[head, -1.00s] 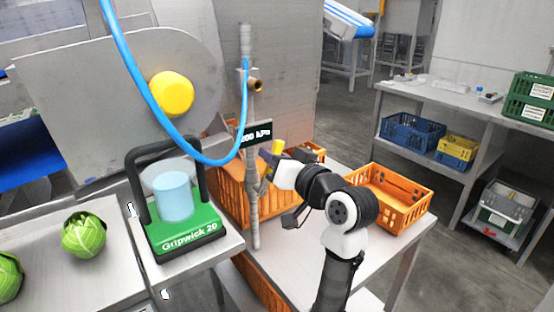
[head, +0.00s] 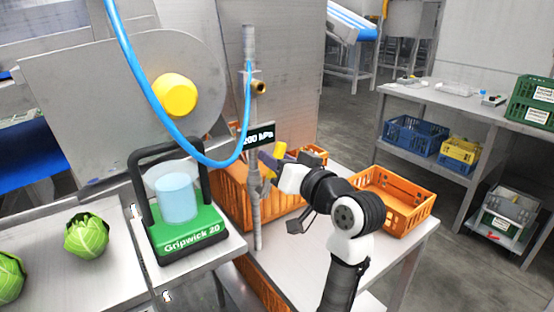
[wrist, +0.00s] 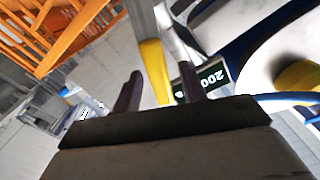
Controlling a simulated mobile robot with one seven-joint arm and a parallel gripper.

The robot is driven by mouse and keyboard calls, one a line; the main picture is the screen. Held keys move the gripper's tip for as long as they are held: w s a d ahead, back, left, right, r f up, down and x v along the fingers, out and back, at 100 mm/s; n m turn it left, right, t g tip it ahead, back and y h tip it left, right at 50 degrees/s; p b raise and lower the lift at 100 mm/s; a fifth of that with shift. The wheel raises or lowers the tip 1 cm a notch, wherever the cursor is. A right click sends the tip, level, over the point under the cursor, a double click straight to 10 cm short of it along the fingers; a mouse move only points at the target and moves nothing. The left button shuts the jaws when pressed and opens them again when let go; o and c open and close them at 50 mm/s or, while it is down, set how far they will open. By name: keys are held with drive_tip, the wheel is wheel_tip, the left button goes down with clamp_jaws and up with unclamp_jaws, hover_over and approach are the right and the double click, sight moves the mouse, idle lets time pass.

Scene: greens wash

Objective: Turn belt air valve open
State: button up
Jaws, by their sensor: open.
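The air valve's yellow lever (head: 279,149) sits at the grey upright pipe (head: 255,200), just right of the pressure display (head: 259,136), which reads about 200 kPa. In the wrist view the yellow lever (wrist: 155,70) lies between the two dark fingers, with a gap on each side. My gripper (head: 276,160) is open around the lever; its open fingers also show in the wrist view (wrist: 158,88). The display also shows in the wrist view (wrist: 211,78). The valve body is partly hidden by my gripper.
A blue hose (head: 178,133) loops down from above to the pipe. Orange crates stand behind the pipe (head: 232,195) and on the table to the right (head: 392,200). A green Gripwick 20 device (head: 190,235) and cabbages (head: 87,236) are at the left.

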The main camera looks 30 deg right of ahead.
drive_tip(key=s+d+b, duration=0.1)
drive_tip(key=s+b, duration=0.1)
drive_tip(key=s, duration=1.1)
